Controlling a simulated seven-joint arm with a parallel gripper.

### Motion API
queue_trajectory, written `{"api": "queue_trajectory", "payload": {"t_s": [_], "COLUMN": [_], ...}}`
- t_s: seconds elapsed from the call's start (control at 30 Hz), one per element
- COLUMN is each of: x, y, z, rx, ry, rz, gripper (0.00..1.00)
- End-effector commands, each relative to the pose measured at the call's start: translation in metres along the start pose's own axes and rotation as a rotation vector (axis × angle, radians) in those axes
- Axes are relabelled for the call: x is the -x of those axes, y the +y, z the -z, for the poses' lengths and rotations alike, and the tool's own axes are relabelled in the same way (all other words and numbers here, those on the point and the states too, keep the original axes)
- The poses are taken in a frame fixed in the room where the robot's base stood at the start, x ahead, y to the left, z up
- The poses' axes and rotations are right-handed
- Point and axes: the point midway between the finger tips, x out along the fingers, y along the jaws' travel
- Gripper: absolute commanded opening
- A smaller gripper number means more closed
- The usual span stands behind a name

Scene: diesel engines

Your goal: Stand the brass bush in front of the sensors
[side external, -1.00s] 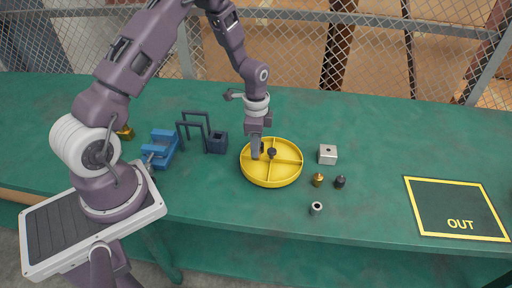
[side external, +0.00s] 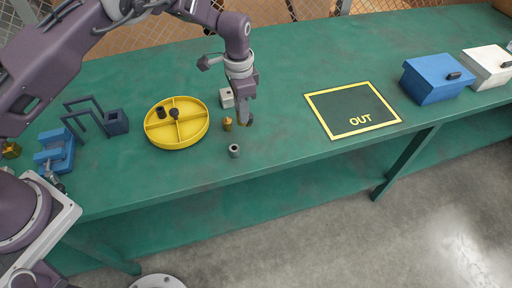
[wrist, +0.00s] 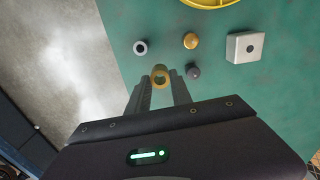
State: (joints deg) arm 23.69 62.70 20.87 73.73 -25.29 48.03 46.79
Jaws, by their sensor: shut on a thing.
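My gripper (side external: 246,122) is shut on the brass bush, a short ring whose hole shows between the fingertips (wrist: 160,77) in the wrist view. The bush (wrist: 160,71) is held beside the sensors; whether it touches the bench I cannot tell. A brass sensor (side external: 227,124) stands just left of the fingers in the side view; it also shows in the wrist view (wrist: 190,41). A dark sensor (wrist: 193,72) is close to the right of the bush in the wrist view and is mostly hidden by the fingers in the side view.
A grey ring (side external: 234,151) stands nearer the bench's front edge. A metal block (side external: 227,98) stands behind the sensors. The yellow divided tray (side external: 152,138) holds a dark piece (side external: 161,112). The OUT square (side external: 335,112) is empty, with clear bench before it.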

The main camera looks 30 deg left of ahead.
Motion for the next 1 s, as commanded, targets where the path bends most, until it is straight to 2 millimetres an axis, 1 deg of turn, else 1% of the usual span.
{"api": "queue_trajectory", "payload": {"t_s": [0.03, 0.1, 0.17, 0.2, 0.27, 0.3, 0.4, 0.57, 0.7, 1.0], "x": [0.002, 0.005, 0.004, -0.001, -0.015, -0.026, -0.046, -0.067, -0.092, -0.095], "y": [0.013, 0.026, 0.033, 0.035, 0.037, 0.037, 0.037, 0.036, 0.036, 0.036], "z": [0.012, 0.024, 0.029, 0.030, 0.031, 0.031, 0.031, 0.031, 0.031, 0.031], "rx": [-0.016, -0.027, -0.031, -0.032, -0.034, -0.034, -0.034, -0.033, -0.034, -0.034], "ry": [-0.001, 0.000, -0.002, -0.004, -0.006, -0.007, -0.004, -0.003, -0.003, -0.001], "rz": [0.003, 0.002, 0.001, 0.000, -0.001, -0.001, 0.000, 0.000, 0.001, 0.001], "gripper": [0.00, 0.00, 0.00, 0.00, 0.00, 0.00, 0.00, 0.00, 0.00, 0.00]}}
